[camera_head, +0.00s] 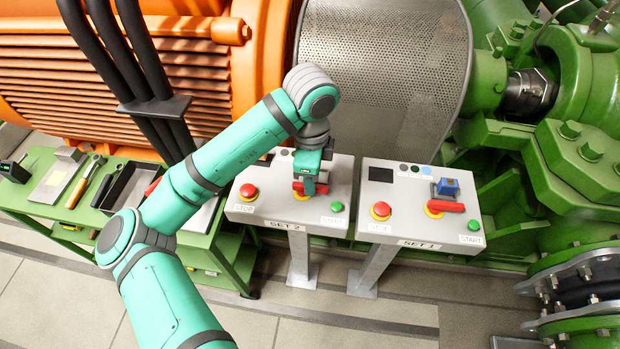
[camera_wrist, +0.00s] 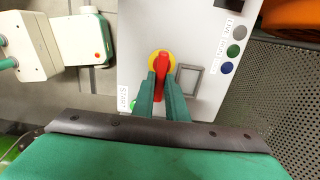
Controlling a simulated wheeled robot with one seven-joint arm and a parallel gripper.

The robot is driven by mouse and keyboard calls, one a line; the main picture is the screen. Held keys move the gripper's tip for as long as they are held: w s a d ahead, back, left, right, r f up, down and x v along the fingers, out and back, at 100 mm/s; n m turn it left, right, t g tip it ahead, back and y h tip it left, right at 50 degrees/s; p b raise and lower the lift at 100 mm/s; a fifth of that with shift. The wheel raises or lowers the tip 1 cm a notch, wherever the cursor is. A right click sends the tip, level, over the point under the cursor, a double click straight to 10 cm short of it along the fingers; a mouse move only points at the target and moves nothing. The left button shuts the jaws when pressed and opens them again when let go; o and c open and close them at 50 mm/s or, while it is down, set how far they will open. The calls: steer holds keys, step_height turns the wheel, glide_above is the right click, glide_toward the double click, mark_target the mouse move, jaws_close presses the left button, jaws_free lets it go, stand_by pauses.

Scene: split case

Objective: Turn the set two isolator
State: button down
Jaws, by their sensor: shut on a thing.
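The SET 2 panel (camera_head: 250,206) is the left of two grey panels on posts. Its isolator is a red handle (camera_wrist: 161,68) on a yellow disc (camera_wrist: 152,61), lying crosswise to the panel in the head view. My gripper (camera_head: 308,184) is over the panel, with its two green fingers (camera_wrist: 160,92) shut on the red handle, one on each side. In the head view the gripper hides most of the handle (camera_head: 298,187). The SET 2 panel also shows in the wrist view (camera_wrist: 205,112).
Red STOP (camera_head: 249,191) and green START (camera_head: 337,206) buttons flank the handle. The SET 1 panel (camera_head: 385,237) to the right has its own red handle (camera_head: 446,206) with a blue padlock (camera_head: 448,187). A green tool bench (camera_head: 195,242) stands left; machinery and a mesh guard (camera_head: 385,70) stand behind.

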steer(key=shift+w+r, duration=0.1)
stand_by(0.4)
steer(key=c, duration=1.8)
jaws_free()
steer(key=shift+o, duration=0.2)
step_height(320, 180, up, 11)
steer(key=shift+f, duration=0.2)
